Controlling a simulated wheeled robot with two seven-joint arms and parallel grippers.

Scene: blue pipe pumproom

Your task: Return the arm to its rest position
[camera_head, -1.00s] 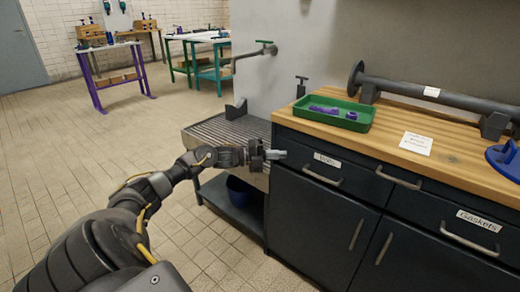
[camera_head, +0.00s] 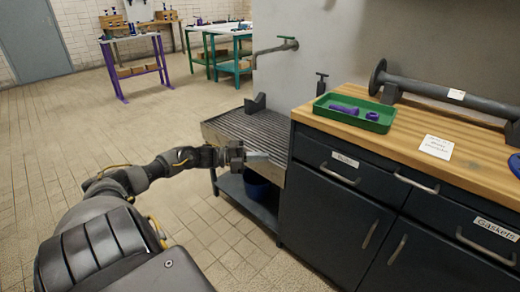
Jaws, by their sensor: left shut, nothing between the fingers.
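My left arm comes in from the lower left and reaches forward over the tiled floor. My left gripper (camera_head: 256,156) is shut and empty. In the picture it shows in front of the grated metal bench (camera_head: 226,124), just left of the dark cabinet (camera_head: 330,215); whether it touches anything I cannot tell. My right gripper is not in view.
A green tray (camera_head: 377,126) with purple parts sits on the wooden worktop (camera_head: 470,150), near a grey flanged pipe (camera_head: 440,89). A purple-legged table (camera_head: 134,68) is far back. The floor at left is open.

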